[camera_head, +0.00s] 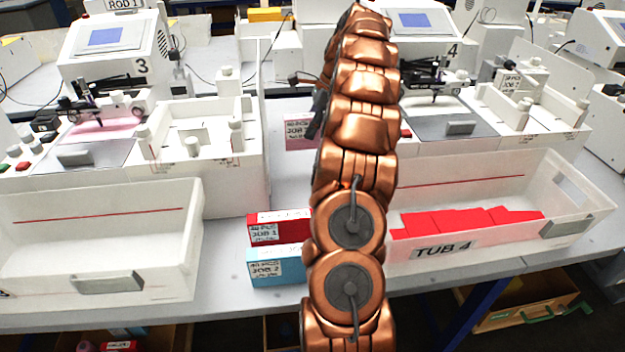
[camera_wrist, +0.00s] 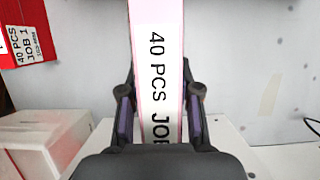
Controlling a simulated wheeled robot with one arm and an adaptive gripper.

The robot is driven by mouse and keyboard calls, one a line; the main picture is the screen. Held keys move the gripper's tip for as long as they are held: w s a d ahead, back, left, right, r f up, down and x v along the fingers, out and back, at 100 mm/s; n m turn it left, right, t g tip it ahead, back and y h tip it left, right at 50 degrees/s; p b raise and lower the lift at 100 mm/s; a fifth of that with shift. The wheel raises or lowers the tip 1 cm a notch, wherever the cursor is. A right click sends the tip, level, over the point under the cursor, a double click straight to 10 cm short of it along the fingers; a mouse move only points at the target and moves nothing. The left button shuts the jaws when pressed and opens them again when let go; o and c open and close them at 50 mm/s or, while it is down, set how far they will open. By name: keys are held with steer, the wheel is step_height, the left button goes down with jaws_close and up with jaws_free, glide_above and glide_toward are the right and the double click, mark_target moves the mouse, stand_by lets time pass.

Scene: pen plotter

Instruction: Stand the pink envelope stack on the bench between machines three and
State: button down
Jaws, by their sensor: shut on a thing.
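The pink envelope stack (camera_head: 299,143) shows in the head view just left of my arm, between machines 3 and 4, with a "JOB" label and part of it hidden behind my arm. In the wrist view the stack (camera_wrist: 160,50) runs down the middle with its white label "40 PCS JOB" facing the camera. My gripper (camera_wrist: 160,115) is shut on the stack, one finger on each side. In the head view my gripper (camera_head: 316,115) is mostly hidden by my arm. I cannot tell whether the stack touches the bench (camera_head: 290,180).
Machine 3 (camera_head: 110,55) stands left and machine 4 (camera_head: 425,60) right. A red JOB 1 stack (camera_head: 278,228) and a blue JOB 2 stack (camera_head: 276,268) sit near the front edge. A white tub (camera_head: 100,240) is left; tub 4 (camera_head: 480,250), holding red envelopes, is right.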

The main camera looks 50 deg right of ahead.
steer(key=shift+f+p, duration=0.5)
steer(key=shift+f, duration=4.65)
steer(key=shift+f, duration=0.1)
steer(key=c, duration=0.8)
jaws_free()
steer(key=v, duration=1.2)
steer(key=shift+w+a+b, duration=0.1)
steer(key=shift+b, duration=0.3)
